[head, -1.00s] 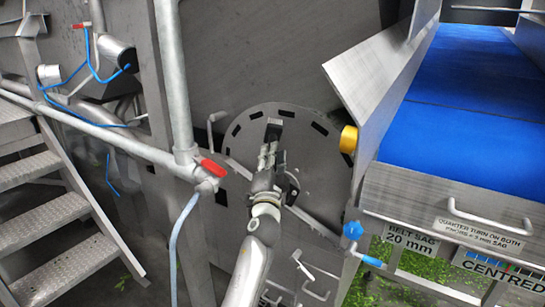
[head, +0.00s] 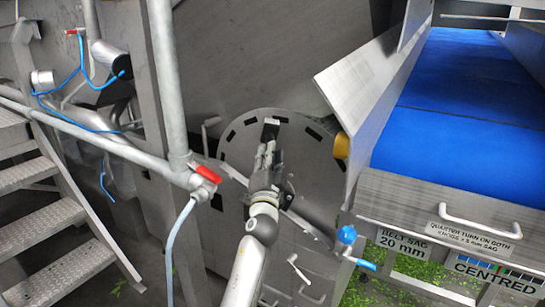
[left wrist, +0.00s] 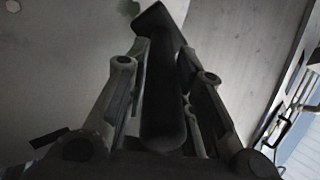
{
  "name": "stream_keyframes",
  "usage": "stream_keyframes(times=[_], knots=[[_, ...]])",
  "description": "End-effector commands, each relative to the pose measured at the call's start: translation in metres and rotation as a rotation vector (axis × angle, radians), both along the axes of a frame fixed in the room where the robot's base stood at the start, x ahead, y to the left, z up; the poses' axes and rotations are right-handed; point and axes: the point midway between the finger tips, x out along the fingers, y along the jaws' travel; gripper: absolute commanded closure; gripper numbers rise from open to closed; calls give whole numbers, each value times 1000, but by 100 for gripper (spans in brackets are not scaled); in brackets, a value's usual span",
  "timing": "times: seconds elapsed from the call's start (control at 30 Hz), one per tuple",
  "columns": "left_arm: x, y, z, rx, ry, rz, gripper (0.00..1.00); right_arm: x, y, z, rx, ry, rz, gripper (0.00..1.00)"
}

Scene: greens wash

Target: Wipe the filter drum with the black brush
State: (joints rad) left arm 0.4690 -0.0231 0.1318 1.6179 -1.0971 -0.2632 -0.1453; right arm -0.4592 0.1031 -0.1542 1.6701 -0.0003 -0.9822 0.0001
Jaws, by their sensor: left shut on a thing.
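The filter drum (head: 314,168) shows in the head view as a round grey end plate with dark slots around its rim. My left gripper (head: 267,152) is in front of it, shut on the black brush (head: 271,132). The brush head points up near the drum's upper rim. I cannot tell whether it touches the plate. In the left wrist view the brush (left wrist: 163,110) runs between both fingers (left wrist: 160,90), its dark head beyond them against a grey surface. My gripper and arm hide part of the drum's middle and lower left. My right gripper is not in view.
A red-handled valve (head: 208,174) and pipe stand just left of my arm. A blue knob (head: 347,235) and yellow part (head: 341,146) lie to the right. A slanted metal plate (head: 352,95) borders the blue belt (head: 450,120). Metal steps (head: 45,215) are at left.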

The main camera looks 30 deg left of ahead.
Motion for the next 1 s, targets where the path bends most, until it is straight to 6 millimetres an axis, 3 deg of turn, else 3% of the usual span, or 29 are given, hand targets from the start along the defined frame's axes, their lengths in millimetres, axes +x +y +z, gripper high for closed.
stream_keyframes(times=[0.3,1.0], knots=[[-1,15,0,-1,1,2,99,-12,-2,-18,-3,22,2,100],[6,29,1,-2,0,1,99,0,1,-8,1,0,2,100]])
